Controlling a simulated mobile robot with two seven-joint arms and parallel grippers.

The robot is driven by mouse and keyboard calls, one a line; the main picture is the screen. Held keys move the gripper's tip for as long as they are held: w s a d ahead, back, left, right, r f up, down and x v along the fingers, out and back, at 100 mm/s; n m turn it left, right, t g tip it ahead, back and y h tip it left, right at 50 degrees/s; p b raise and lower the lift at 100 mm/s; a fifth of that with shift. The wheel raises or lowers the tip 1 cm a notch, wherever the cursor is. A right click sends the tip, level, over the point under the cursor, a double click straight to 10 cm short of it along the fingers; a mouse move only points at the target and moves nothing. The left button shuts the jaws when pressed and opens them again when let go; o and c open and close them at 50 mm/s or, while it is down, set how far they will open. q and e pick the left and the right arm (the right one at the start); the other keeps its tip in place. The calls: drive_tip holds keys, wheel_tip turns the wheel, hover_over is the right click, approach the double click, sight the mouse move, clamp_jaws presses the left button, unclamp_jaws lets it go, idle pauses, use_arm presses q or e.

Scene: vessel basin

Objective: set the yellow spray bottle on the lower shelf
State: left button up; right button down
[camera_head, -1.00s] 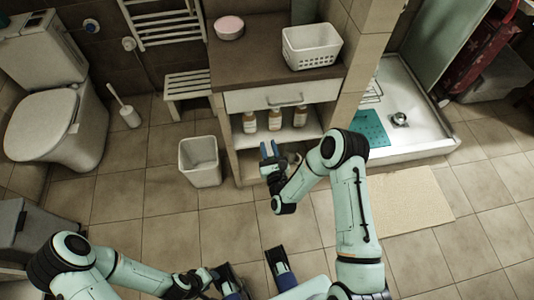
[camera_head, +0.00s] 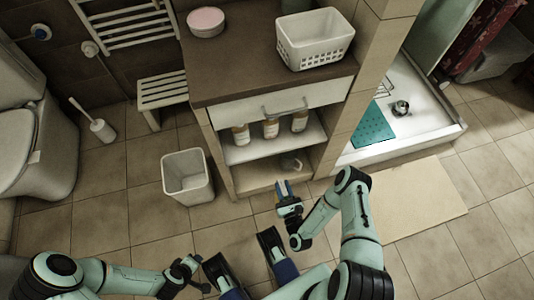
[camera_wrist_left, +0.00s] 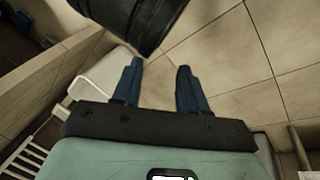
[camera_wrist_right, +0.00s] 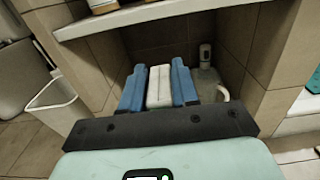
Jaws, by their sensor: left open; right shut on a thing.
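My right gripper (camera_wrist_right: 158,88) is shut on a narrow pale thing (camera_wrist_right: 159,87), which appears to be the spray bottle. In the head view this gripper (camera_head: 283,190) is at the front of the cabinet's lower shelf (camera_head: 250,182). A clear-grey handled vessel (camera_wrist_right: 208,84) stands on that shelf, right of the fingers; it also shows in the head view (camera_head: 291,163). My left gripper (camera_wrist_left: 157,88) is open and empty, away from the cabinet.
Three amber bottles with pale labels (camera_head: 271,128) stand on the shelf above, under the drawer (camera_head: 285,107). A white bin (camera_head: 187,176) stands left of the cabinet. A white basket (camera_head: 314,40) and pink-topped container (camera_head: 206,21) are on the counter. The lower shelf's left part looks clear.

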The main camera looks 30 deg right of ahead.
drive_tip(key=b+x, duration=0.4)
drive_tip(key=x, duration=1.3)
use_arm(q)
drive_tip(key=s+a+f+n+g+b, duration=0.1)
drive_tip(key=s+a+f+g+b, duration=0.1)
drive_tip(key=s+f, duration=0.8)
drive_tip(key=shift+s+a+g+b, duration=0.25)
drive_tip(key=shift+s+g+b, duration=0.4)
drive_tip(key=shift+g, duration=0.35)
use_arm(e)
wheel_tip(320, 180, down, 7)
drive_tip(key=w, duration=0.1)
use_arm(q)
drive_tip(key=shift+f, duration=0.1)
use_arm(e)
drive_tip(key=c, duration=0.8)
unclamp_jaws()
drive_tip(key=shift+c, duration=0.2)
drive_tip(key=shift+r, duration=0.1)
use_arm(q)
drive_tip(key=w+r+t+p, duration=0.2)
drive_tip(key=w+r+p, duration=0.2)
drive_tip(key=w, duration=0.3)
drive_tip(key=shift+w+d+r+m+t, duration=0.2)
drive_tip(key=shift+d+m+t, duration=0.1)
drive_tip(key=shift+d, duration=0.15)
use_arm(e)
drive_tip(key=v, duration=1.2)
